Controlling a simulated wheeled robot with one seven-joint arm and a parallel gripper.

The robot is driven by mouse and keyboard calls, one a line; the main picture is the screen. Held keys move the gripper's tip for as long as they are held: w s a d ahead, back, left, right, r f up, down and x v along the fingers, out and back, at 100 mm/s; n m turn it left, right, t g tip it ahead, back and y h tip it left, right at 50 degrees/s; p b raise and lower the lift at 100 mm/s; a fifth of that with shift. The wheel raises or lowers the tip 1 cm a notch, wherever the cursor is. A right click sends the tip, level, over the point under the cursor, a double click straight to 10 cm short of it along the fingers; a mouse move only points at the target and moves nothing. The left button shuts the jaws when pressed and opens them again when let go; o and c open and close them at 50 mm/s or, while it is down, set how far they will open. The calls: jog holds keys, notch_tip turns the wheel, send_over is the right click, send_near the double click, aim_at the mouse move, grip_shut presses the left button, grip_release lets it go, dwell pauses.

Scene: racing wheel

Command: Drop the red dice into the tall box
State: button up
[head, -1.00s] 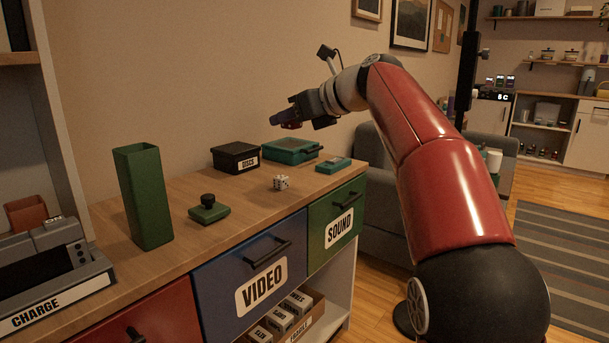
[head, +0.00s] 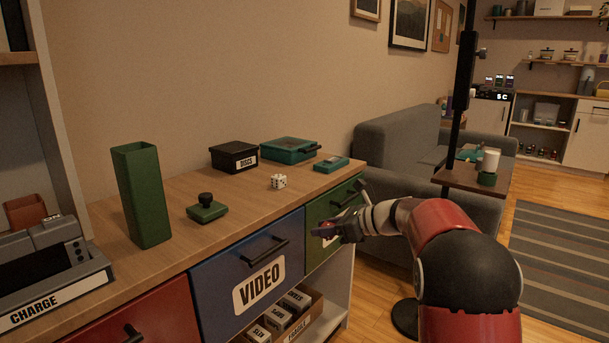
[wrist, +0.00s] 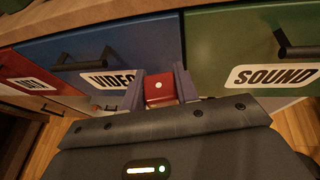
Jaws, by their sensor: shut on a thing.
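The red dice (wrist: 160,88), with a white pip showing, is held between the two fingers of my gripper (wrist: 160,92) in the wrist view. In the head view my gripper (head: 322,230) is in front of the green SOUND drawer, below the cabinet top, and the dice there is small and dark. The tall green box (head: 142,195) stands upright and open-topped on the left part of the cabinet top, well to the left of my gripper. Its inside bottom is hidden.
On the cabinet top (head: 190,185) are a green stamp-like object (head: 207,209), a white die (head: 279,181), a black DISCS box (head: 235,157), a teal case (head: 290,149) and a small teal item (head: 331,163). Drawer handles (head: 265,252) stick out near my gripper.

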jog(key=s+d+f+m+t+h, duration=0.2)
jog(key=s+f, duration=0.3)
jog(key=f, duration=0.4)
jog(key=s+d+f+m+t+h, duration=0.2)
jog(key=s+d+f, duration=0.2)
jog(key=f, duration=0.6)
jog(key=s+d+f+m+t+h, duration=0.1)
jog(key=s+d+f+m, duration=0.2)
jog(key=f, duration=0.7)
jog(key=shift+s+d+t+h, duration=0.4)
jog(key=shift+s+d, duration=0.2)
jog(key=shift+s, duration=0.75)
